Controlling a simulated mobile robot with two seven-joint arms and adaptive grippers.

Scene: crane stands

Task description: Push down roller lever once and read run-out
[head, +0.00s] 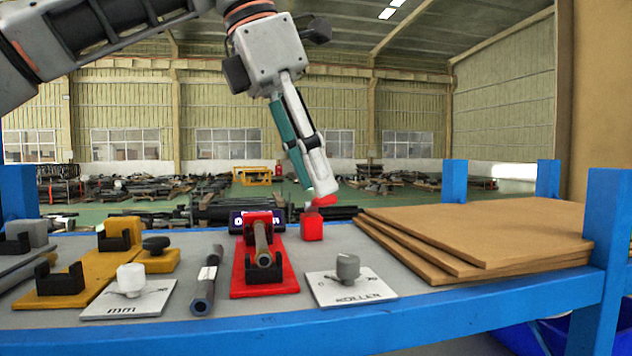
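My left gripper (316,193) reaches down from the top, its teal and white fingers lying close together and looking shut. Its tips are just above a red block (312,226); a red piece (324,201) shows at the tips, and I cannot tell whether they touch it. A white card marked ROLLER (362,291) carries a grey knob (348,268). A red stand (264,287) holds a grey shaft (262,243) in its cradles. Behind it a dark display (237,222) is partly hidden, so its reading is not legible. My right gripper is out of view.
A white card marked mm (105,305) has a white knob (131,279). A yellow stand (75,283) is at the left, and a dark rod (205,285) lies beside the red stand. Stacked brown boards (490,235) fill the right. Blue posts (606,235) edge the shelf.

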